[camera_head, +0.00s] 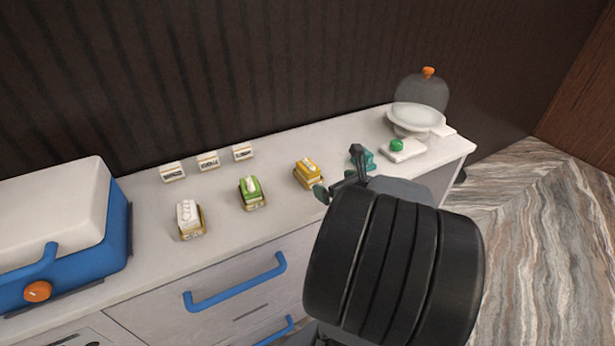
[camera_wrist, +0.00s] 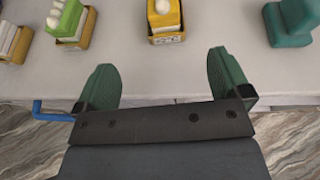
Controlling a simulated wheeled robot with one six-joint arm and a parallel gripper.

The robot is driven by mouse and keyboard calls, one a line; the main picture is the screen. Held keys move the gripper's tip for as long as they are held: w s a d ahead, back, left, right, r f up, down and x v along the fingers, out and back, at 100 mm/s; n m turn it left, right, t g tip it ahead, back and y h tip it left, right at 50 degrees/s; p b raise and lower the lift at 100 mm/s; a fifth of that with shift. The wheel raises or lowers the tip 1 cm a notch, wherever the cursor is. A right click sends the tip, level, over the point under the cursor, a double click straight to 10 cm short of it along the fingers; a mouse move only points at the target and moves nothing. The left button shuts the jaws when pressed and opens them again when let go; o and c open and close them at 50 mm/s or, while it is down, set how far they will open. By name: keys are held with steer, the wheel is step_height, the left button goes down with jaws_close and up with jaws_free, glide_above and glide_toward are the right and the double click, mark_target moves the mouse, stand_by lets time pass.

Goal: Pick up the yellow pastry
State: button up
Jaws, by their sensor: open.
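The yellow pastry (camera_head: 307,167) sits in a small tan tray (camera_head: 310,184) on the counter, right of the green and white ones. In the wrist view the yellow pastry (camera_wrist: 163,12) is at the top middle, with a pale round piece on it, cut off by the frame's edge. My gripper (camera_wrist: 165,75) is open and empty, its two green fingers apart at the counter's front edge. The pastry lies beyond the fingertips, between them sideways. In the head view my gripper (camera_head: 340,173) is beside the tray's right, partly hidden by my dark arm.
A green pastry (camera_head: 250,188) and a white one (camera_head: 187,215) stand in trays to the left. Three label cards (camera_head: 208,161) stand behind. A teal object (camera_head: 362,158), a cake stand (camera_head: 415,118) and a blue-and-white box (camera_head: 62,260) are also on the counter (camera_head: 150,255).

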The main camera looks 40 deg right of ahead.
mark_target(315, 175)
steer(key=shift+w+d+r+m+p, duration=0.2)
steer(key=shift+d+m+p, duration=0.1)
steer(key=shift+p, duration=0.3)
steer(key=shift+w+p, duration=0.3)
steer(key=shift+p, duration=0.5)
steer(key=p, duration=0.1)
steer(key=w+p, duration=0.1)
steer(key=p, duration=0.1)
steer(key=shift+w+f, duration=0.1)
steer(key=shift+f, duration=0.2)
steer(key=x, duration=0.2)
steer(key=b+x, duration=0.1)
steer(key=x, duration=0.1)
steer(key=shift+f, duration=0.5)
steer(key=shift+x, duration=3.5)
steer(key=shift+r, duration=0.1)
steer(key=shift+c, duration=0.4)
steer(key=c, duration=0.9)
steer(key=shift+c, duration=0.2)
